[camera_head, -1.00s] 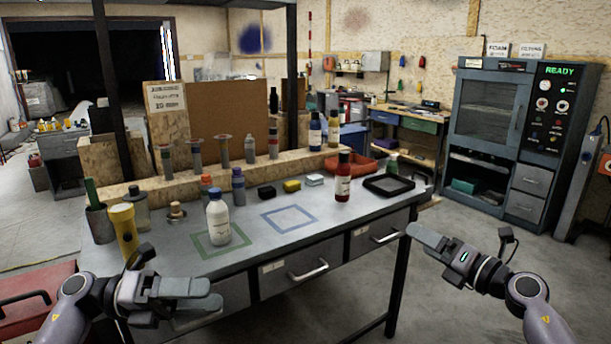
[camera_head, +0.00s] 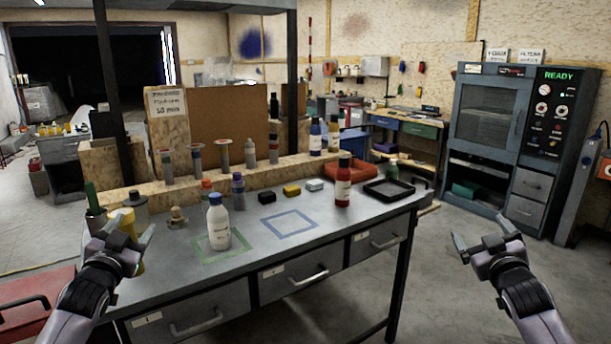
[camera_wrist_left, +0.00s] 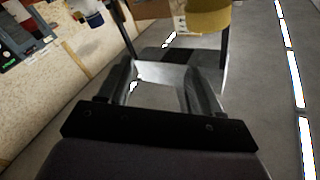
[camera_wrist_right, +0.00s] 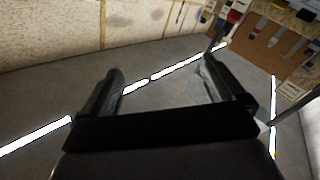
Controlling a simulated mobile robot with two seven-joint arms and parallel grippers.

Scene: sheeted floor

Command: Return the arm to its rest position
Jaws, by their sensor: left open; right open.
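My left gripper (camera_head: 122,232) is open and empty at the table's left end, in front of the yellow cylinder (camera_head: 136,250) and partly covering it in the head view. Its two spread fingers also show in the left wrist view (camera_wrist_left: 157,85). My right gripper (camera_head: 483,243) is open and empty over the floor, to the right of the table and apart from it. Its spread fingers show in the right wrist view (camera_wrist_right: 160,85) with nothing between them.
A grey table (camera_head: 330,246) carries a white bottle (camera_head: 218,226) in a green square, an empty blue square (camera_head: 288,222), a red bottle (camera_head: 343,182) and a black tray (camera_head: 389,189). A red box (camera_head: 35,300) stands lower left. Floor around my right arm is clear.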

